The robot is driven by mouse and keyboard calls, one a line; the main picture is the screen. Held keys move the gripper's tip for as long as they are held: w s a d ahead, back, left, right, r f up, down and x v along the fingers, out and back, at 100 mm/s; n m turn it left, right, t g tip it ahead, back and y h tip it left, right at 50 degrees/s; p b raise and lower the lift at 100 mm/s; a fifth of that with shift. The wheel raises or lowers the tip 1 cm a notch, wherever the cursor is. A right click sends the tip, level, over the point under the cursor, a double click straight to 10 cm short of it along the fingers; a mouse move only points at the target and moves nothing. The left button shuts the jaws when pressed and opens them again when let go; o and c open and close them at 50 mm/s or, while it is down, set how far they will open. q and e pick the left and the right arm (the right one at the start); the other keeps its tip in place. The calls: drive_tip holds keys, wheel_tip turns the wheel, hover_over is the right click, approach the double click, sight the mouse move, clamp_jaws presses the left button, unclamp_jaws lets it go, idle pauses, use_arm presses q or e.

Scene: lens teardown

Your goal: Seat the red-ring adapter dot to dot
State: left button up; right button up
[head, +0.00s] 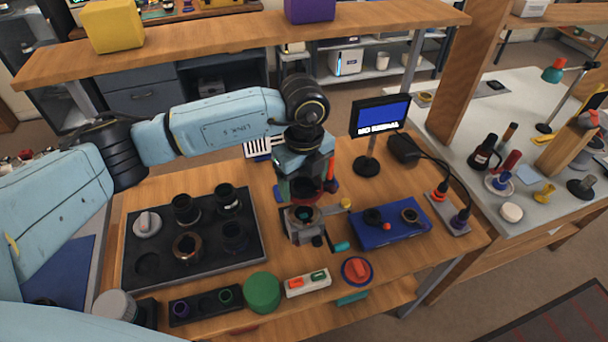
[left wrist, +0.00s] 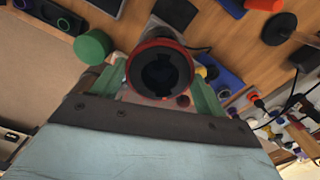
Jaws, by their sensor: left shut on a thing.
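The red-ring adapter (left wrist: 160,72) is a dark, hollow cylinder with a red rim, and its notched opening faces the camera in the left wrist view. My left gripper (left wrist: 162,88) is shut on it, with a green finger on each side. In the head view my left gripper (head: 302,186) points down, with the adapter low between its fingers, just above a dark round mount in a bench fixture (head: 305,222). I cannot tell whether adapter and mount touch. The alignment dots are too small to make out. My right gripper is not in view.
A black tray (head: 195,262) with several lens parts lies left of the fixture. A blue mat (head: 385,232) with small parts lies right. A green cylinder (head: 262,292), a switch box (head: 308,285) and a red knob (head: 357,270) line the front edge. A small display (head: 380,115) stands behind.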

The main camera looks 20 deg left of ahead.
use_arm(q)
drive_tip(key=shift+f+b, duration=1.95)
drive_tip(key=shift+f, duration=1.05)
drive_tip(key=shift+f+b, duration=0.75)
drive_tip(key=shift+f, duration=0.05)
idle(0.5)
